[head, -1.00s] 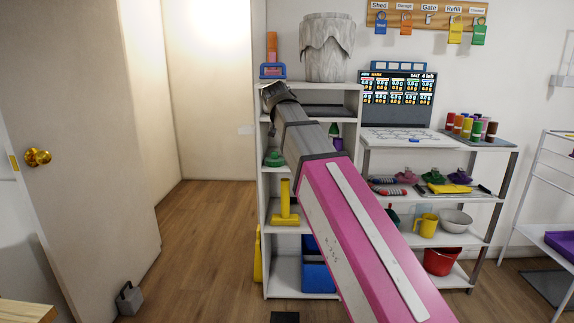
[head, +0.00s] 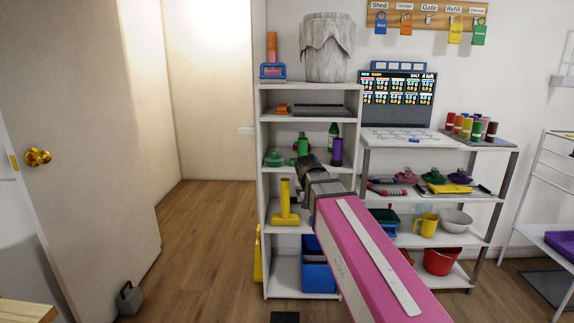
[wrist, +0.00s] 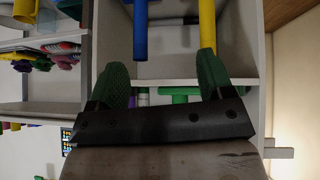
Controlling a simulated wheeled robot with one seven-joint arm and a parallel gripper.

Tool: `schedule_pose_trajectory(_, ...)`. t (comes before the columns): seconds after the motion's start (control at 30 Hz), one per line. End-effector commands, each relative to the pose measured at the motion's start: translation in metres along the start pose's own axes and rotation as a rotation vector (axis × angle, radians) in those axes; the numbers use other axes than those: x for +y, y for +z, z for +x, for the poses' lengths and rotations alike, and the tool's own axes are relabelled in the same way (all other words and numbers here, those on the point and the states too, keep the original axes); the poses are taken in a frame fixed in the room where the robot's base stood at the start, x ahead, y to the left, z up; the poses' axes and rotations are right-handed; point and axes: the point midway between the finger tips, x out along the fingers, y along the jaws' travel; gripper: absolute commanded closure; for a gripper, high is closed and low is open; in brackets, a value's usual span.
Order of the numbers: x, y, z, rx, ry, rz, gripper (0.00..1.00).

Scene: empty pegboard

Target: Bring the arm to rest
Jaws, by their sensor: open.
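My arm, pink with grey end links, reaches forward in the head view toward the white shelf unit (head: 259,190). My gripper (head: 304,164) is at the height of the middle shelves, in front of them. Its jaws are too small to make out there. In the wrist view, which looks upside down, the two green finger pads of my gripper (wrist: 163,78) stand wide apart. Nothing is held between them. The shelf boards and several shelf items show beyond the fingers.
A yellow stand (head: 285,205) and a blue bin (head: 318,278) are near the gripper on the lower shelves. A purple cylinder (head: 336,152) stands just behind it. A metal rack (head: 440,143) stands to the right.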

Motion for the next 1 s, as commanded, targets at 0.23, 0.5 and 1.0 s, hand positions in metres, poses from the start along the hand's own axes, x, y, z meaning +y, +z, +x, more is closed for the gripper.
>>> schedule_pose_trajectory(0.23,0.032,0.1,0.053,-0.196,-0.01,-0.011,0.26)
schedule_pose_trajectory(0.5,0.06,0.206,0.088,-0.4,-0.043,-0.011,0.26)
schedule_pose_trajectory(1.0,0.083,0.319,0.104,-0.614,-0.108,0.001,0.26)
